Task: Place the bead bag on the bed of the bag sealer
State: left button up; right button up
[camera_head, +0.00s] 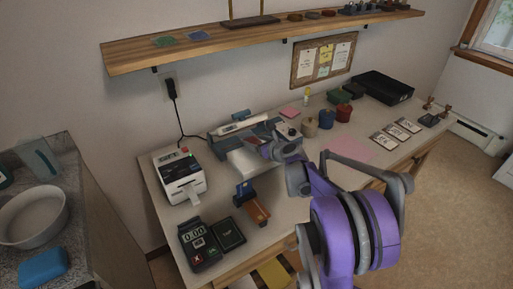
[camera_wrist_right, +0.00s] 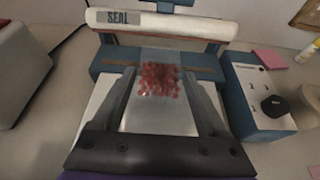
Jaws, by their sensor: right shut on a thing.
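The bead bag (camera_wrist_right: 158,80), clear with red beads at its far end, lies between the fingers of my right gripper (camera_wrist_right: 158,92) in the right wrist view. That gripper is shut on it. The bag sealer (camera_wrist_right: 165,26) has a white arm marked SEAL and a blue body; the bag's beaded end is over its front, just short of the arm. I cannot tell whether the bag touches the bed. In the head view, my right gripper (camera_head: 272,151) is at the sealer's front right (camera_head: 228,127), and the bag cannot be made out clearly. My left gripper is not in view.
A label printer (camera_head: 181,172) stands left of the sealer. A scale (camera_head: 198,244) and a tape dispenser (camera_head: 254,207) are in front. The sealer's control box (camera_wrist_right: 262,100) is right of the bag. Jars (camera_head: 326,119) stand farther right. A shelf (camera_head: 205,47) hangs above.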

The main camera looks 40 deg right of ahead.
jog(key=shift+f, duration=1.3)
jog(key=shift+f+b, duration=0.15)
jog(key=shift+b, duration=0.15)
jog(key=o, duration=1.2)
jog(key=shift+o, duration=0.2)
jog(key=shift+r, duration=0.3)
jog(key=p+v, duration=0.1)
jog(key=v, duration=1.1)
jog(key=shift+p, duration=0.3)
jog(key=shift+f, duration=0.15)
